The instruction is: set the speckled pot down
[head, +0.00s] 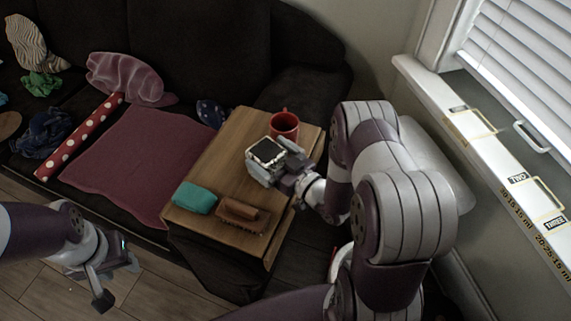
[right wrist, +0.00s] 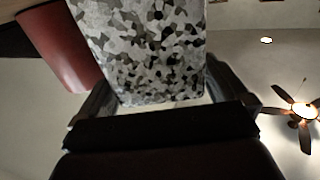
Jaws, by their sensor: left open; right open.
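The speckled pot (right wrist: 145,50) fills the middle of the right wrist view, with a grey, white and black pattern. In the head view the pot (head: 266,150) shows as a square pale rim with a dark inside, upright on the wooden armrest board (head: 232,150). My right gripper (head: 265,164) is open around the pot, one finger on either side. Whether the fingers touch it I cannot tell. My left gripper (head: 117,279) is open and empty, low over the floor at the left.
A red mug (head: 284,125) stands just behind the pot, close to it; it also shows in the right wrist view (right wrist: 62,45). A teal cloth-like block (head: 195,198) and a brown brush (head: 239,211) lie at the board's front. The board's middle left is clear.

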